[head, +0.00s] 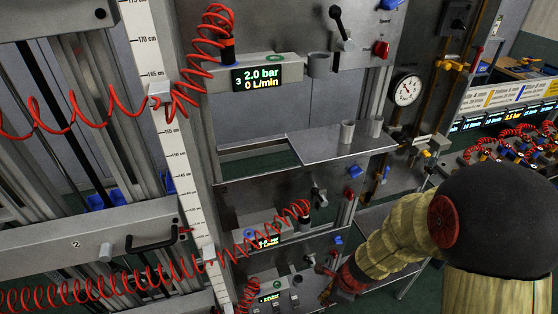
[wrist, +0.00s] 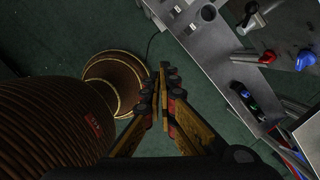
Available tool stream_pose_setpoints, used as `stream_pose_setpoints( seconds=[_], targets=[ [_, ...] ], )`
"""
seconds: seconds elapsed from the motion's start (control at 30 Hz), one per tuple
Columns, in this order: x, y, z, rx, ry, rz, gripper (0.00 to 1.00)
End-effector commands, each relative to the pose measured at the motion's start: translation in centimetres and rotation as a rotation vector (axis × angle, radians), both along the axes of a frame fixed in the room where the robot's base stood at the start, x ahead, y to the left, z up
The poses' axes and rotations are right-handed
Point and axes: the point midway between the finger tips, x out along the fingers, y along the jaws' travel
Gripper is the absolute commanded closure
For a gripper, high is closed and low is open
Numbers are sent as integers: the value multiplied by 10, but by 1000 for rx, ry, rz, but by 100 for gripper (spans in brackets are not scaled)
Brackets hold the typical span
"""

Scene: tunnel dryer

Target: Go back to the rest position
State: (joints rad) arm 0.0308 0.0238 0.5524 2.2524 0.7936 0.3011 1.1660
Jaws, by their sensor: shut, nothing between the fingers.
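My gripper (wrist: 163,82) is shut and empty in the wrist view, with its two fingers close together over dark green floor. In the head view my arm reaches in from the right. My gripper (head: 328,284) is small and partly unclear there, low in front of the grey machine panel (head: 265,195). I cannot tell in the head view whether it touches the panel. No object is held.
A grey shelf plate (head: 325,148) carries two small cups. Red coiled hoses (head: 130,284) cross the left side. A pressure gauge (head: 406,90) is right of the panel. In the wrist view, a grey panel with knobs (wrist: 225,50) lies right of the fingers; green floor (wrist: 40,35) is open.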

Motion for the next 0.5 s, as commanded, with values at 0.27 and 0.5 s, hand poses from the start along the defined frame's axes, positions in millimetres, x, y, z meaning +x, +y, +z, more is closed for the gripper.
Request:
stream_pose_setpoints(
  seconds=[0.27, 0.5],
  targets=[
    [-30, 13, 14, 23, -4, 430, 100],
    [-49, 11, 76, -16, -142, 1106, 100]
  ],
)
